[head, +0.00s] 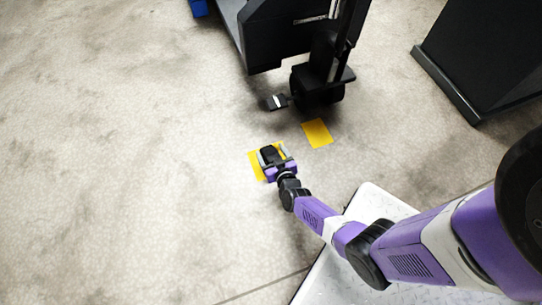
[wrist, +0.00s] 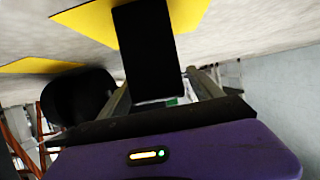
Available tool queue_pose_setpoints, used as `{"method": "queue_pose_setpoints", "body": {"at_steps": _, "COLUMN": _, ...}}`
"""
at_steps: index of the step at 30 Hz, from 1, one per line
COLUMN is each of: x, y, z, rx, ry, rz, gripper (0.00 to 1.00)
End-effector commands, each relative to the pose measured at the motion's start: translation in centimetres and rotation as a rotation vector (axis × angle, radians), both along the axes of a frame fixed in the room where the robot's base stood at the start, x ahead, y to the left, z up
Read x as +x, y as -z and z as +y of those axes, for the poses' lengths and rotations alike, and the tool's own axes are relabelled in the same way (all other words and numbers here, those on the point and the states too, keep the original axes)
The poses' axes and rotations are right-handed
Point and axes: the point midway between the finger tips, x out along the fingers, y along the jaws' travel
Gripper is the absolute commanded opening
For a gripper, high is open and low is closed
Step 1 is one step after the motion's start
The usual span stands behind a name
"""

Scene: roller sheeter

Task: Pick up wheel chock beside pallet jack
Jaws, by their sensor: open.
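The wheel chock (head: 270,154) is a small black block at the yellow floor patch in the middle of the head view. In the wrist view the black block (wrist: 149,48) stands between the two grey fingers and reaches beyond them. My gripper (head: 273,155) is open, with its fingers on either side of the chock. It also shows in the wrist view (wrist: 160,90). I cannot tell whether either finger touches the chock. The black pallet jack (head: 318,82) stands just behind, with a small pedal-like part on its left.
One yellow floor patch (head: 253,166) lies under the gripper and another (head: 317,132) lies to its right, near the jack. A dark cabinet-like object (head: 480,55) stands at the upper right. The concrete floor (head: 120,150) to the left is clear.

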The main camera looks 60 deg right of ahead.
Motion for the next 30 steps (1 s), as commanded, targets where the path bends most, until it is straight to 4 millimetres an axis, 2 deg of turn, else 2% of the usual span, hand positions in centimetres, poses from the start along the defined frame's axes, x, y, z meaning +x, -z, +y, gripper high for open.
{"method": "queue_pose_setpoints", "body": {"at_steps": 2, "x": 0.0, "y": -0.1, "z": 0.0, "rx": 0.0, "ry": 0.0, "rz": 0.0, "gripper": 0.71}}
{"method": "queue_pose_setpoints", "body": {"at_steps": 12, "x": 0.0, "y": -0.1, "z": 0.0, "rx": -0.001, "ry": 0.0, "rz": 0.001, "gripper": 0.04}}
{"method": "queue_pose_setpoints", "body": {"at_steps": 13, "x": 0.0, "y": -0.1, "z": 0.0, "rx": -0.001, "ry": 0.0, "rz": 0.001, "gripper": 0.0}}
{"method": "queue_pose_setpoints", "body": {"at_steps": 24, "x": 0.1, "y": -0.3, "z": 0.0, "rx": -0.002, "ry": 0.0, "rz": -0.002, "gripper": 0.0}}
{"method": "queue_pose_setpoints", "body": {"at_steps": 30, "x": 0.1, "y": -1.5, "z": 0.0, "rx": -0.002, "ry": 0.0, "rz": -0.002, "gripper": 0.0}}
